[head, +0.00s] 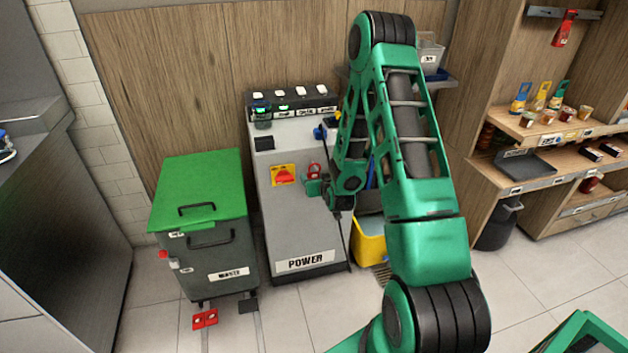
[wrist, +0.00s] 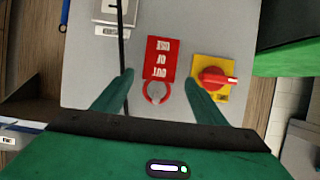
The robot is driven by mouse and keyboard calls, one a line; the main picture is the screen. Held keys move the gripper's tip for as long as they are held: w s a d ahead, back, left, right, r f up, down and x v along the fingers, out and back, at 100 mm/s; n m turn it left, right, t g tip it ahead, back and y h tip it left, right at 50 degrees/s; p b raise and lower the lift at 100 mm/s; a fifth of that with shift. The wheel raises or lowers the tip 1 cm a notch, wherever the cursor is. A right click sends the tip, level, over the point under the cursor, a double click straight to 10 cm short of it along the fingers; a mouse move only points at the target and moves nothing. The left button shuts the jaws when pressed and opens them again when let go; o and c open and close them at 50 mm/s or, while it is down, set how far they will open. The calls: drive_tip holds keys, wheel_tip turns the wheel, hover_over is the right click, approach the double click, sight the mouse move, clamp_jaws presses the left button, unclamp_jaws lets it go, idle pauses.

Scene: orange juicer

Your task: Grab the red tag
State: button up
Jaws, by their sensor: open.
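The red tag (wrist: 161,58) is in the wrist view, lying against the grey face of the power cabinet, with pale lettering and a red ring (wrist: 156,93) at its lower end in the picture. My gripper (wrist: 158,82) is open, with one green finger on each side of the ring and a gap to both. The right finger is close to the yellow plate with the red rotary switch (wrist: 214,77). In the head view my gripper (head: 318,187) is at the cabinet front, just right of the switch (head: 283,175), and a red ring shape (head: 314,170) shows there.
The grey power cabinet (head: 305,235) stands by the wood wall. A green-lidded waste bin (head: 205,215) is on its left and a yellow bucket (head: 370,243) on its right. A thin black cable (wrist: 121,50) runs left of the tag. Shelves (head: 540,130) stand at the right.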

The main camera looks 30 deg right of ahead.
sight(315, 174)
drive_tip(key=x, duration=0.4)
drive_tip(key=shift+d+f, duration=0.1)
drive_tip(key=shift+c, duration=0.3)
drive_tip(key=c, duration=1.1)
drive_tip(key=shift+o, duration=0.2)
